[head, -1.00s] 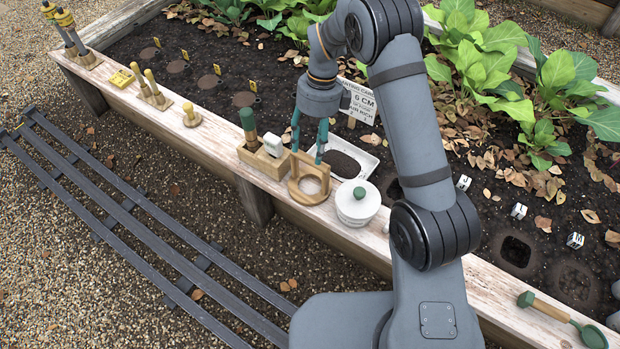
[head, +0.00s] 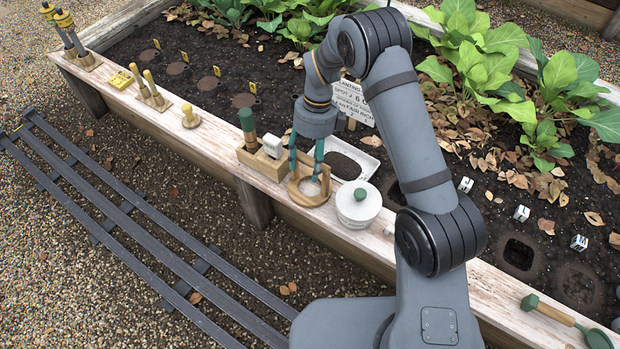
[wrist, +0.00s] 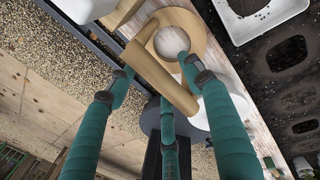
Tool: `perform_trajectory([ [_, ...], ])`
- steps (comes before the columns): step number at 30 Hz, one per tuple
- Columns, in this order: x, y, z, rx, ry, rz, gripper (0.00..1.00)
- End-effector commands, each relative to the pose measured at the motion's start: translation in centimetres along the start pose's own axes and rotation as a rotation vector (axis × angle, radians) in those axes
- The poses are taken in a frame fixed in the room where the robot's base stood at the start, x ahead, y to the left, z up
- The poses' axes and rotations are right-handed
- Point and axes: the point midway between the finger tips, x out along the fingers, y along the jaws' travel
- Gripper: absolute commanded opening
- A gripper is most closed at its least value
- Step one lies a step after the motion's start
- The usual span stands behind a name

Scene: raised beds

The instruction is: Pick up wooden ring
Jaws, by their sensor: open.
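The wooden ring (head: 312,197) stands on the bed's plank edge, between a wooden block and a white lidded pot. It looks like a tan ring-shaped piece with a round opening. In the wrist view the wooden ring (wrist: 190,40) shows at the top centre, with a wooden bar across its near side. My gripper (head: 307,172) points down over the ring, its teal fingers apart at the ring's upper part. In the wrist view the fingers of my gripper (wrist: 160,85) are spread around the bar. I cannot tell whether they touch it.
The white pot (head: 358,208) with a green knob stands close on the right. The wooden block (head: 262,163) holding a green-handled tool is close on the left. A green trowel (head: 560,315) lies at the right.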

Motion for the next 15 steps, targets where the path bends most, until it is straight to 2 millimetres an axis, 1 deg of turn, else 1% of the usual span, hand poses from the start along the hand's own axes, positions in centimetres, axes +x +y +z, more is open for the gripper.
perform_trajectory([
  [15, 0.45, -0.07, 0.0, 0.0, 0.0, 0.0, 0.51],
])
